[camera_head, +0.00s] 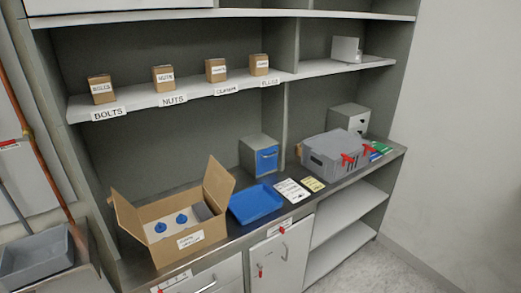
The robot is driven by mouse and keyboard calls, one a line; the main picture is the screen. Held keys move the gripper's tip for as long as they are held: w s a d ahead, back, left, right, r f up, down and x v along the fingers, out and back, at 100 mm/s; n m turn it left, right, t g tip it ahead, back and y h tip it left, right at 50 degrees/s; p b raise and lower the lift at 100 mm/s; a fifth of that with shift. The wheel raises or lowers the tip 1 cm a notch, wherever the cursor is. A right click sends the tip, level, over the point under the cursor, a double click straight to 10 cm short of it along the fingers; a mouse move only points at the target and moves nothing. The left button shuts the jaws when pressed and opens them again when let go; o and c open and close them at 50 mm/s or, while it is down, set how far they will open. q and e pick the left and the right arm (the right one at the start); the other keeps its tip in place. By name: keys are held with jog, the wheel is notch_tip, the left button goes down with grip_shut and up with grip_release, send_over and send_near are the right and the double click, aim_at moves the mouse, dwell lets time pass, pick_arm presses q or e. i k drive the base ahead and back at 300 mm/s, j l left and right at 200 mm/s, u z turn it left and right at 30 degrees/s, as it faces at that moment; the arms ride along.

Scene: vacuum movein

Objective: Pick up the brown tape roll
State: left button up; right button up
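I cannot make out a brown tape roll for certain. A small brown edge (299,151) shows at the left rear of the grey case on the counter, too small to identify. An open cardboard box (165,213) stands at the left of the counter, with blue-topped white items (182,218) and a grey item inside; part of its inside is hidden by its walls. Neither of my grippers is in view.
A blue tray (256,204), cards (291,190) and a grey case (330,152) with red parts lie on the metal counter. A blue-fronted cabinet (262,155) stands behind. Small labelled boxes (163,78) line the upper shelf. A grey bin (35,259) is at lower left.

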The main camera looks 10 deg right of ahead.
aim_at(298, 149)
jog(key=l+u, duration=0.2)
jog(key=u, duration=0.25)
jog(key=l+u, duration=0.25)
jog(key=u, duration=0.2)
jog(key=l+u, duration=0.2)
jog(key=u, duration=0.25)
jog(key=k+l+u, duration=0.1)
jog(key=l+u, duration=0.15)
jog(key=k+l+u, duration=0.25)
jog(key=l, duration=0.15)
jog(key=l+u, duration=0.2)
jog(key=k+l, duration=0.05)
jog(key=l, duration=0.05)
